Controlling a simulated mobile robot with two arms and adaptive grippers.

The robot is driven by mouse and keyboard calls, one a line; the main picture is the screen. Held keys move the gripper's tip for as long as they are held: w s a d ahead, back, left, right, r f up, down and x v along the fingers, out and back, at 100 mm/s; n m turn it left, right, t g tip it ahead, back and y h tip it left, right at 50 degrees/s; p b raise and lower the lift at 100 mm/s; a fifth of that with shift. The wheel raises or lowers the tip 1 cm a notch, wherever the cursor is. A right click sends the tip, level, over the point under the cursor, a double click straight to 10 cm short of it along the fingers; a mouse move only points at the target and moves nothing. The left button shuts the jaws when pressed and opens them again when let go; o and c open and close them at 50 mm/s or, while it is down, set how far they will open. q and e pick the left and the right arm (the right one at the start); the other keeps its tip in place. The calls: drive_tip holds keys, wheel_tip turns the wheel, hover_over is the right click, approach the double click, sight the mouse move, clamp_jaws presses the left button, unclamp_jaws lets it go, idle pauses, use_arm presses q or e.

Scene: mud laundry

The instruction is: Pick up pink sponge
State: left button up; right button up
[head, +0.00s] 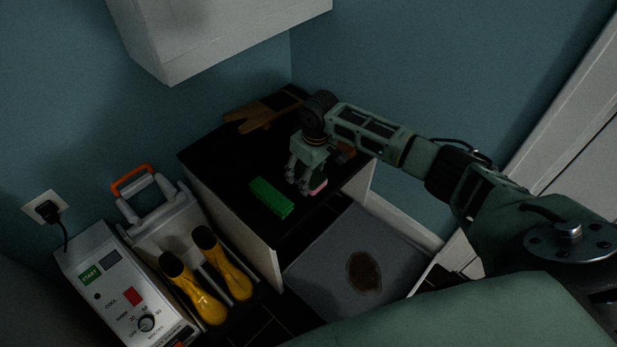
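The pink sponge (318,187) lies on the black top of the low cabinet (222,166), near its front edge. Only a small pink part of it shows, as my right gripper (306,187) covers the rest. The gripper comes down over the sponge from above, with its fingers pointing down at it. I cannot tell whether the fingers are closed on it or only around it. My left gripper is not in view.
A green block (271,198) lies just left of the gripper. A brown wooden item (262,113) lies at the back. A white wall cupboard (215,32) hangs above. Yellow boots (202,290) and a white control box (128,290) stand left. A stained grey mat (335,262) lies below.

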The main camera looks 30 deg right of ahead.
drive_tip(key=c, duration=0.4)
drive_tip(key=shift+r, duration=0.5)
wheel_tip(320, 180, up, 4)
drive_tip(key=shift+d+f+p, duration=0.1)
drive_tip(key=shift+p, duration=0.95)
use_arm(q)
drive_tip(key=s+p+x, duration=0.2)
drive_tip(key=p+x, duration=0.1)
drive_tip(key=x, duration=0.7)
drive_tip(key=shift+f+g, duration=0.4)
use_arm(e)
drive_tip(key=shift+s+d+r, duration=1.05)
drive_tip(key=shift+s+d, duration=0.3)
drive_tip(key=shift+d, duration=0.05)
drive_tip(key=shift+s+d+r, duration=1.05)
drive_tip(key=shift+s+d, duration=0.3)
drive_tip(key=shift+s+d+r, duration=1.05)
drive_tip(key=shift+s+d, duration=0.3)
drive_tip(key=shift+d, duration=0.05)
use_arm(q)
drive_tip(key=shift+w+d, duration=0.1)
use_arm(e)
drive_tip(key=shift+o, duration=0.2)
